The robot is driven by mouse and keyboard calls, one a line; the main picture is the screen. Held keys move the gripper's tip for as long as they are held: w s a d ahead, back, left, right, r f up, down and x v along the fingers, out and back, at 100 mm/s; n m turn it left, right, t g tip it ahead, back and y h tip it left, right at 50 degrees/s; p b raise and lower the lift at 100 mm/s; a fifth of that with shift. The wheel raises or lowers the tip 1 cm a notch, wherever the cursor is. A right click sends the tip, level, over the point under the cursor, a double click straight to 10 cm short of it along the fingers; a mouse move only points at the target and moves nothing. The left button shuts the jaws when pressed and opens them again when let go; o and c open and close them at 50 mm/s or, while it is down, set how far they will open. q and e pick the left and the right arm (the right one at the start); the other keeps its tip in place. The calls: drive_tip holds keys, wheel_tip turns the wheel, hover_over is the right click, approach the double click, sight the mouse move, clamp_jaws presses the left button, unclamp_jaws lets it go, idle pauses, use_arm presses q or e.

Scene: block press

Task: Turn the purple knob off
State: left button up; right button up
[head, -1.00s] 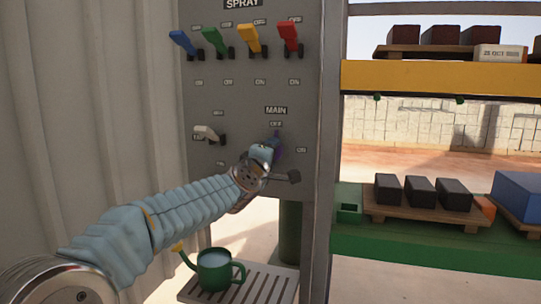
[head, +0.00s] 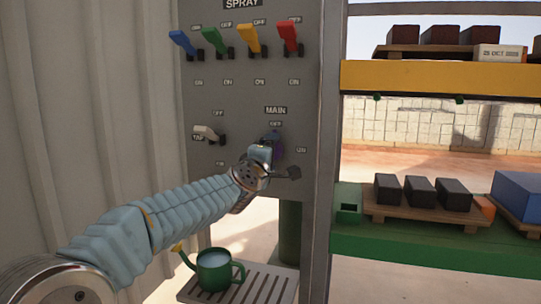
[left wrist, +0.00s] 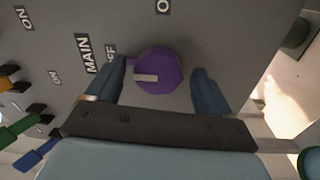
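The purple knob (left wrist: 160,70) is on the grey panel, between the MAIN and OFF labels and the ON label in the left wrist view. Its white mark points left, toward the OFF side. In the head view the knob (head: 279,150) is partly hidden by my left gripper (head: 271,140). In the left wrist view that gripper's dark blue fingers (left wrist: 160,82) stand on either side of the knob, with a small gap at each side. The gripper is open. My right gripper is not in view.
Blue, green, yellow and red levers (head: 288,38) sit higher on the panel (head: 240,105). A white lever (head: 206,133) is left of the knob. A green watering can (head: 214,273) stands on a slatted stand below. Shelves with dark blocks (head: 420,190) stand right.

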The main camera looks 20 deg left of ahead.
use_arm(q)
drive_tip(key=shift+s, duration=0.1)
drive_tip(key=s+f, duration=0.1)
drive_tip(key=s, duration=1.2)
drive_tip(key=shift+s+a, duration=0.25)
drive_tip(key=shift+s, duration=0.05)
